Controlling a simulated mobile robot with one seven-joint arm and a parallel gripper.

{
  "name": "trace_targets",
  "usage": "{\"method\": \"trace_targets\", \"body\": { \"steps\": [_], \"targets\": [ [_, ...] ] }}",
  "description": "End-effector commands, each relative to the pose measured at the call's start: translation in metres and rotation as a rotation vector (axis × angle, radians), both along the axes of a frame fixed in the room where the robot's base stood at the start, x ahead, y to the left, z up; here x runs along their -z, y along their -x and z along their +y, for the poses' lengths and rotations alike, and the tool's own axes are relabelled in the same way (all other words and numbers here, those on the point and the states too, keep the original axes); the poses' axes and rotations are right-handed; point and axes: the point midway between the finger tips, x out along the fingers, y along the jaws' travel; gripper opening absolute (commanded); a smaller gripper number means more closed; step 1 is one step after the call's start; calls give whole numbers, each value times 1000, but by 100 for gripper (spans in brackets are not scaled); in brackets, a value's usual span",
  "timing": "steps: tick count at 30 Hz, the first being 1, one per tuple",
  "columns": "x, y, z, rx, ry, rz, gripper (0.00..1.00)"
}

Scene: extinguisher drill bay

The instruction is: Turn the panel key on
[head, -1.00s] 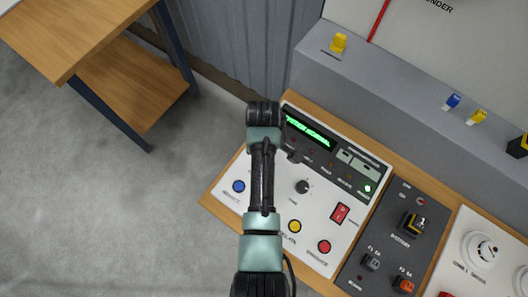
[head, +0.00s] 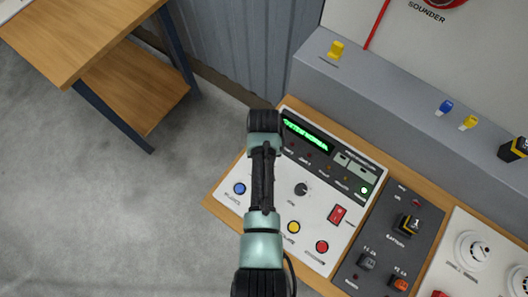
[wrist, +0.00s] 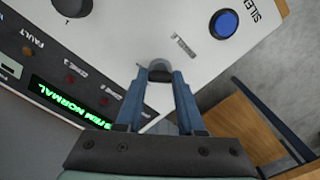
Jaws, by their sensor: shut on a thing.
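The white control panel (head: 322,230) has a lit green display reading system normal (head: 307,133). In the wrist view, my gripper (wrist: 159,80) is shut on a small dark piece, the key (wrist: 159,75), at a round grey lock (wrist: 160,64) on the panel face. The fingers hide much of the key, so its turn angle is not clear. In the head view my arm covers the gripper and the key.
A blue button (head: 239,188), a black knob (head: 301,189), a yellow button (head: 293,227), a red button (head: 322,247) and a red rocker switch (head: 338,214) surround the arm on the panel. A grey ledge (head: 390,100) runs behind. A wooden table (head: 75,35) stands at left.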

Motion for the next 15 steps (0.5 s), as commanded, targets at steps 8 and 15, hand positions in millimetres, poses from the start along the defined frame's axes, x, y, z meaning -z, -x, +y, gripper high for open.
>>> {"method": "trace_targets", "body": {
  "steps": [8,15],
  "targets": [
    [-1,-1,0,115,0,-3,0],
    [-1,-1,0,150,1,-3,0]
  ]
}}
